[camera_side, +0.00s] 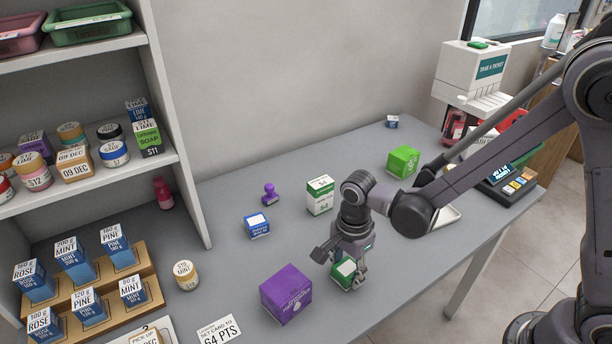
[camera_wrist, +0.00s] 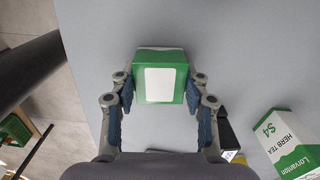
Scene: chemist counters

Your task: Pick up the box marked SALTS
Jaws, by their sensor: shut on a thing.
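My gripper (camera_side: 346,260) is low over the counter, right of the purple box, and shut on a small green and white box (camera_side: 344,273). In the wrist view the box (camera_wrist: 160,75) lies between the two fingers of my gripper (camera_wrist: 160,92), with a blank white panel facing the camera. No lettering shows on it, so I cannot tell whether it is marked SALTS. I cannot tell whether it touches the counter. I read SALTS on no other box in view.
A purple box (camera_side: 286,294) stands left of my gripper. A white and green herb tea box (camera_side: 320,196) stands behind it and shows in the wrist view (camera_wrist: 291,145). A green box (camera_side: 403,161) and a blue box (camera_side: 257,226) stand farther off. Shelves fill the left.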

